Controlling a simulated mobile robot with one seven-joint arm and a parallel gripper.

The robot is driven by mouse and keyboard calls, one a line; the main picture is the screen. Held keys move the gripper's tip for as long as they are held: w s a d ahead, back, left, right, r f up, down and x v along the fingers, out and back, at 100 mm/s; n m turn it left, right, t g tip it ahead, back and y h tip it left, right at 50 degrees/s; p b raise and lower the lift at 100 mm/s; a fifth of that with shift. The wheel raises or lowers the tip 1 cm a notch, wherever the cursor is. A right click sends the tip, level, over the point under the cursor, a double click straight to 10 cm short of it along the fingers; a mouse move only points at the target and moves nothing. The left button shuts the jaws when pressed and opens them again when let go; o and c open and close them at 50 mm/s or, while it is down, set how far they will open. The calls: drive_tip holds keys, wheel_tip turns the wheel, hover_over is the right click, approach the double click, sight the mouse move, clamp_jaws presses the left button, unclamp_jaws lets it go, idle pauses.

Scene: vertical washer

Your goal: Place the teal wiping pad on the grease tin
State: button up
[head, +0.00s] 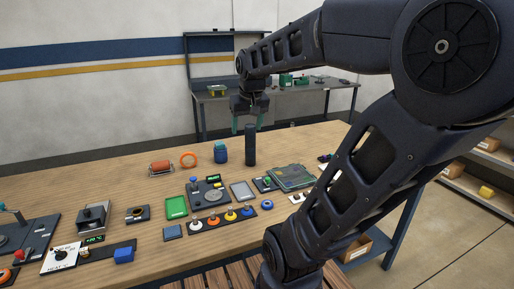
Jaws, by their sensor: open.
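My gripper (249,123) hangs over the back of the wooden table, its two green-tipped fingers apart, with nothing visible between them. It is above and close to the top of a dark upright cylinder (250,148); I cannot tell whether they touch. I cannot identify the teal wiping pad for sure; a flat green rectangular piece (176,207) lies at the middle left, and a small slate-blue square (172,232) lies in front of it. The grease tin is not clear either; a small blue round piece (267,204) lies on the table, and a dark blue pot (221,153) stands left of the cylinder.
An orange ring (188,159) and an orange roll on a stand (161,168) are at the back left. A row of colored knobs (223,219) and a circuit board (290,177) lie nearer. My arm covers the table's right side. The back-left tabletop is fairly clear.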

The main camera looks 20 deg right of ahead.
drive_tip(key=s+f, duration=0.4)
drive_tip(key=s, duration=0.4)
drive_tip(key=shift+s+f+t, duration=0.15)
drive_tip(key=shift+s+t, duration=0.1)
drive_tip(key=shift+t, duration=0.15)
